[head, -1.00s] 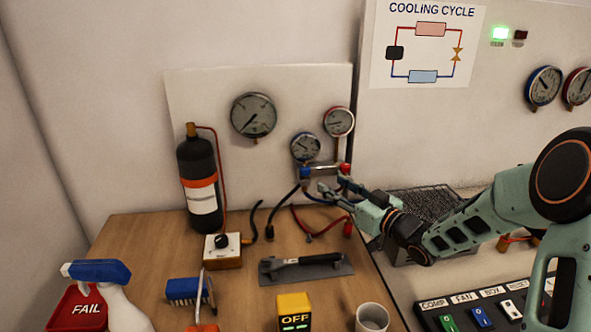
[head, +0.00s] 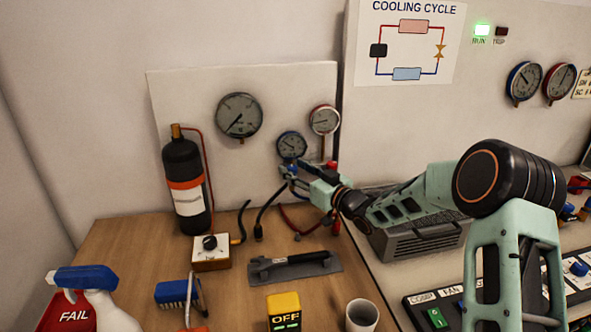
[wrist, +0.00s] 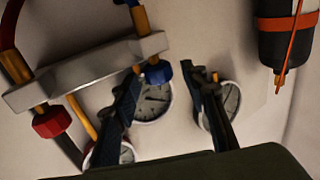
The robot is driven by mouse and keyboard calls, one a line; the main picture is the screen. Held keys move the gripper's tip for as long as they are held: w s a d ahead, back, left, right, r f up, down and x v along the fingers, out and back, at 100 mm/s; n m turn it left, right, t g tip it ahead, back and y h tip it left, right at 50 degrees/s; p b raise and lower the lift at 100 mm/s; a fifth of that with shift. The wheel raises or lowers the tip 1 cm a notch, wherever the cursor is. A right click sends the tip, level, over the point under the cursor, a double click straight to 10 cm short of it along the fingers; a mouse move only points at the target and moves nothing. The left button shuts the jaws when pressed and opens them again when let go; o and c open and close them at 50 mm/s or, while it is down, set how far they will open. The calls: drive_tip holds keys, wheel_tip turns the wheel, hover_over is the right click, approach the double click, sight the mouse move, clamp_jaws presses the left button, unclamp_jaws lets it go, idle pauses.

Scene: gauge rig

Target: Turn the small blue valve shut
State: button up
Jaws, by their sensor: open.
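The small blue valve (wrist: 158,72) is a blue knob on the end of the silver manifold bar (wrist: 90,70). In the wrist view it lies between the two open fingertips of my gripper (wrist: 165,76), nearer the left finger. I cannot tell whether a finger touches it. In the head view my gripper (head: 291,172) is at the manifold under the small gauges and hides most of the blue valve. A red knob (wrist: 52,122) sits at the other end of the bar.
Several gauges, including a large one (head: 239,116), hang on the white backboard. A black cylinder (head: 185,180) stands left. Hoses hang below the manifold. A grey metal tool (head: 293,267), a yellow OFF block (head: 285,310) and a cup (head: 362,316) are on the table.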

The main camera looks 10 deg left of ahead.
clamp_jaws()
idle(0.3)
